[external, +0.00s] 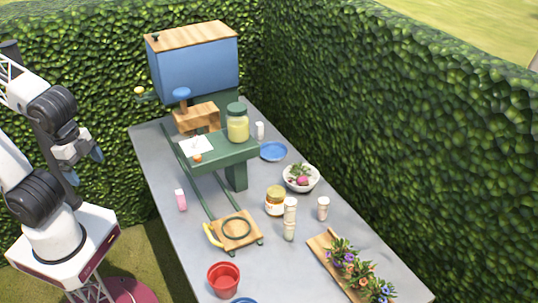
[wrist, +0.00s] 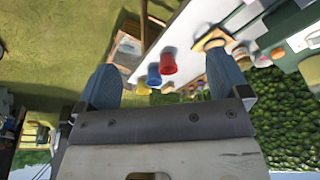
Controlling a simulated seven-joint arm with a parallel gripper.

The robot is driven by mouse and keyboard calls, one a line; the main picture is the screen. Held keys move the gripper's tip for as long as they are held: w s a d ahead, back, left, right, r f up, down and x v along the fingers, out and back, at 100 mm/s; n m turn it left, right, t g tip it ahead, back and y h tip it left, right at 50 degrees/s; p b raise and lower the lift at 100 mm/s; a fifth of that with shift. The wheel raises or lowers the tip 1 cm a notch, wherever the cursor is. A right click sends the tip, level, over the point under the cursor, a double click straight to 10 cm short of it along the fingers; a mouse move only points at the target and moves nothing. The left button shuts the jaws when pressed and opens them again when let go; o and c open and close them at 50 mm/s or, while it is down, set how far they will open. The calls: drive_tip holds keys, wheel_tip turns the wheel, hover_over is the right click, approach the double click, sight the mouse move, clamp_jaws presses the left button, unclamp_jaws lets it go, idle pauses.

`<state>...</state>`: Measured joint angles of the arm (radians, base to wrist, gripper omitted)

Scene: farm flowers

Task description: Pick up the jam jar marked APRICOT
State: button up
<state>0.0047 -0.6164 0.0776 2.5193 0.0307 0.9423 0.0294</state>
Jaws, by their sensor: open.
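A squat jam jar (external: 275,201) with a gold lid and a pale label stands on the grey table, right of centre in the external view. Its label is too small to read. A taller jar (external: 237,124) with a green lid and yellowish contents stands on the green stand; I cannot read any marking on it. My gripper (wrist: 163,85) is open and empty, with its two blue-grey fingers wide apart. In the external view it is at the left, off the table's left side and well away from both jars.
White-capped shakers (external: 289,220) stand close beside the squat jar. A bowl (external: 301,178) is behind it and a wooden board with a ring (external: 237,230) is in front. A red bucket (external: 224,279) and flower tray (external: 350,265) are nearer. Hedges (external: 400,110) border the table.

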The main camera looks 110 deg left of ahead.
drive_tip(key=w+a+f+m+g+y, duration=0.25)
drive_tip(key=w+a+m+y, duration=0.25)
drive_tip(key=w+a, duration=0.6)
drive_tip(key=m+t+y, duration=0.3)
drive_tip(key=m+y, duration=0.3)
drive_tip(key=m, duration=0.5)
approach(274, 193)
drive_tip(key=s+r, duration=0.6)
drive_tip(key=s, duration=0.3)
drive_tip(key=w+a+f+m+t+y, duration=0.1)
drive_tip(key=w+a+f+m+t, duration=0.1)
drive_tip(key=w+f+m, duration=0.4)
wheel_tip(274, 193, down, 3)
drive_tip(key=w, duration=0.2)
drive_tip(key=shift+w+a, duration=0.35)
drive_tip(key=shift+a, duration=0.05)
drive_tip(key=shift+x, duration=1.25)
drive_tip(key=shift+w+a, duration=0.1)
drive_tip(key=shift+a, duration=0.05)
drive_tip(key=shift+t, duration=0.25)
drive_tip(key=shift+x, duration=2.5)
